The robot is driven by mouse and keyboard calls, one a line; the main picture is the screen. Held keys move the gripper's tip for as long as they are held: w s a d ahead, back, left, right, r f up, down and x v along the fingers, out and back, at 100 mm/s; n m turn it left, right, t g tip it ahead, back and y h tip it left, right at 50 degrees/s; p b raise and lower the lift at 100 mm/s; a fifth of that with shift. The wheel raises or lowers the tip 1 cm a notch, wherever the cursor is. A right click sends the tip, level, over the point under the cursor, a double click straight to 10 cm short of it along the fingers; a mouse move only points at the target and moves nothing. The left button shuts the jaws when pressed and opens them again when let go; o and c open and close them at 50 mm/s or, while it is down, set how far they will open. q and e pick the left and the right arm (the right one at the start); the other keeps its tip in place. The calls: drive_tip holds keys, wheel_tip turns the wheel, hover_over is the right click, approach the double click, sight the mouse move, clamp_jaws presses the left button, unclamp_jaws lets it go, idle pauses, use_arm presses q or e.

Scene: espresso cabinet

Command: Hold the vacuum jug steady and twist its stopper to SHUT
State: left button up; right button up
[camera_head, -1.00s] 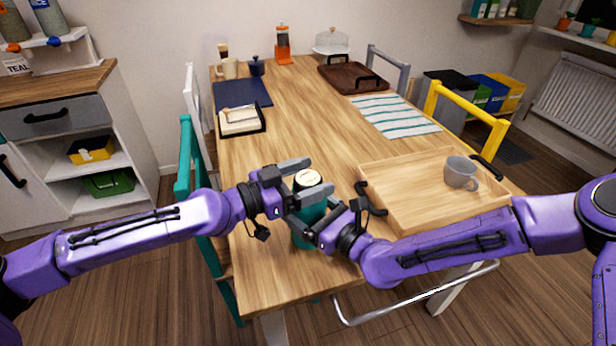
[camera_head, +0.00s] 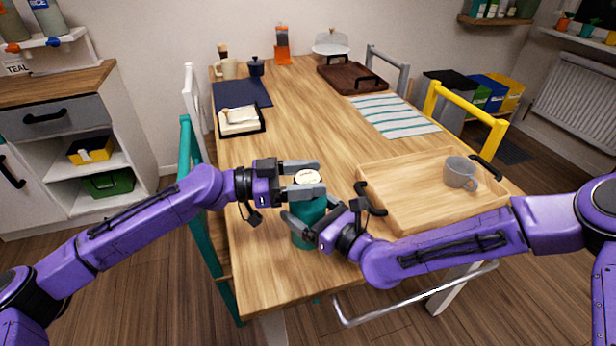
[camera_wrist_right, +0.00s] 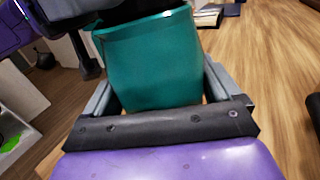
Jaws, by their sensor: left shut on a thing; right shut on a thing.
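The teal vacuum jug (camera_head: 303,236) stands upright on the table near its front edge. Its pale round stopper (camera_head: 307,177) faces up at the top. My left gripper (camera_head: 305,178) is at the top of the jug, its two fingers shut on the stopper from either side. My right gripper (camera_head: 312,222) is lower, with its fingers shut around the jug's body. In the right wrist view the jug's teal side (camera_wrist_right: 150,60) fills the space between the fingers of my right gripper (camera_wrist_right: 158,95). Any marking on the stopper is too small to read.
A light wooden tray (camera_head: 400,215) with a grey mug (camera_head: 460,173) lies right of the jug. A striped cloth (camera_head: 395,116), a dark tray (camera_head: 345,78), a navy mat (camera_head: 242,93) and a napkin holder (camera_head: 241,121) lie farther back. The table's middle is clear.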

sight(308, 178)
use_arm(q)
drive_tip(key=m+g, duration=0.2)
drive_tip(key=g, duration=0.2)
drive_tip(key=m+g, duration=0.3)
drive_tip(key=g, duration=0.1)
drive_tip(key=shift+y, duration=0.4)
use_arm(e)
drive_tip(key=shift+a, duration=0.1)
use_arm(q)
drive_tip(key=shift+m+g+y, duration=0.85)
drive_tip(key=shift+m+g, duration=0.35)
drive_tip(key=shift+g, duration=0.4)
drive_tip(key=shift+m+g+y, duration=0.85)
drive_tip(key=shift+m+g, duration=0.35)
drive_tip(key=shift+g, duration=0.4)
drive_tip(key=o, duration=1)
drive_tip(key=shift+c, duration=0.2)
drive_tip(key=shift+r, duration=0.1)
wheel_tip(308, 178, up, 10)
drive_tip(key=shift+f, duration=0.1)
use_arm(e)
drive_tip(key=o, duration=1.3)
